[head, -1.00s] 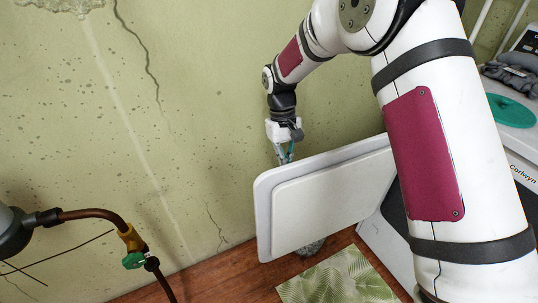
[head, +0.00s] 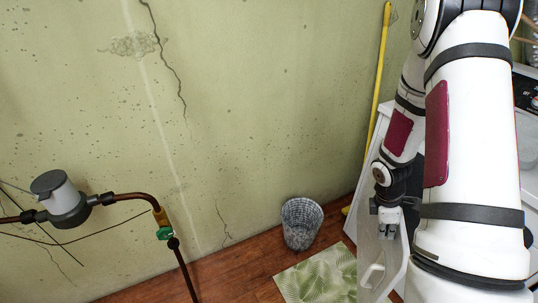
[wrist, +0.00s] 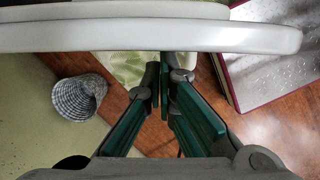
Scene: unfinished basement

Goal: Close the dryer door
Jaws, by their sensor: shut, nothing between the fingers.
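The dryer door (head: 368,262) is a pale panel at the lower right of the head view, standing partly open and seen with its handle side toward me. In the wrist view the door (wrist: 150,37) crosses the top as a thick white edge. My gripper (head: 387,228) is at the door's upper part in the head view. In the wrist view its green fingers (wrist: 165,85) are together and empty, with the tips close to the door edge; I cannot tell whether they touch. The white dryer (head: 368,150) is mostly hidden behind my arm.
A wire-like grey basket (head: 301,223) stands on the wooden floor by the wall. A green leaf-pattern mat (head: 318,275) lies in front of it. A yellow pole (head: 379,80) leans by the dryer. A copper pipe with a green-handled valve (head: 164,233) is at left.

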